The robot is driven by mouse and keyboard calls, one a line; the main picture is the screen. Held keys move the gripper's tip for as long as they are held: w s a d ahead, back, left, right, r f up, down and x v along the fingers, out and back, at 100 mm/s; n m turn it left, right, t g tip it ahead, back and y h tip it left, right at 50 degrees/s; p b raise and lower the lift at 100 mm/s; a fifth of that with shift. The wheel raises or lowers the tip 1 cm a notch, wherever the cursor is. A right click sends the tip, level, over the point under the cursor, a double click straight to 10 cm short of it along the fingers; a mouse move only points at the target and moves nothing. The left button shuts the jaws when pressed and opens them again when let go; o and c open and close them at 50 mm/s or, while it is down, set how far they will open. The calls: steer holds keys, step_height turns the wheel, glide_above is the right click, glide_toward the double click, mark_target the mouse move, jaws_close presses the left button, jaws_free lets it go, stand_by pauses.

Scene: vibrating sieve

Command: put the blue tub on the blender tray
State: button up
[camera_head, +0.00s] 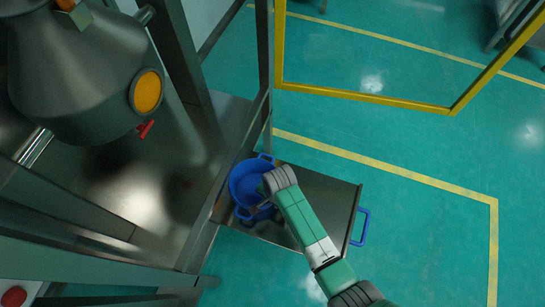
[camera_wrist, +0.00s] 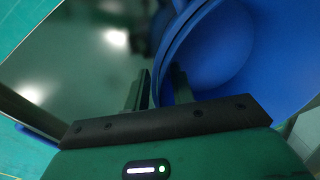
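The blue tub (camera_head: 246,180) is at the left end of a dark metal tray (camera_head: 330,196) with a blue handle (camera_head: 360,227). The tub is upright and open at the top, with small side handles. Whether it rests on the tray or is held just above it I cannot tell. My gripper (camera_head: 264,204) is at the tub's right-hand rim. In the wrist view, the fingers of my gripper (camera_wrist: 160,90) are close together on either side of the blue tub's rim (camera_wrist: 166,58), apparently shut on it. The fingertips are partly hidden.
A metal frame with upright posts (camera_head: 265,60) stands left of the tray. A large grey vessel (camera_head: 75,75) with an orange port (camera_head: 147,91) hangs over a metal shelf (camera_head: 125,190). A yellow frame (camera_head: 365,98) is at the back. Green floor to the right is clear.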

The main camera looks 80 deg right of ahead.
step_height(320, 180, up, 11)
steer(key=s+p, duration=0.1)
steer(key=p, duration=0.3)
steer(key=shift+a+f+p, duration=0.15)
steer(key=shift+a+p, duration=0.05)
steer(key=shift+p, duration=0.1)
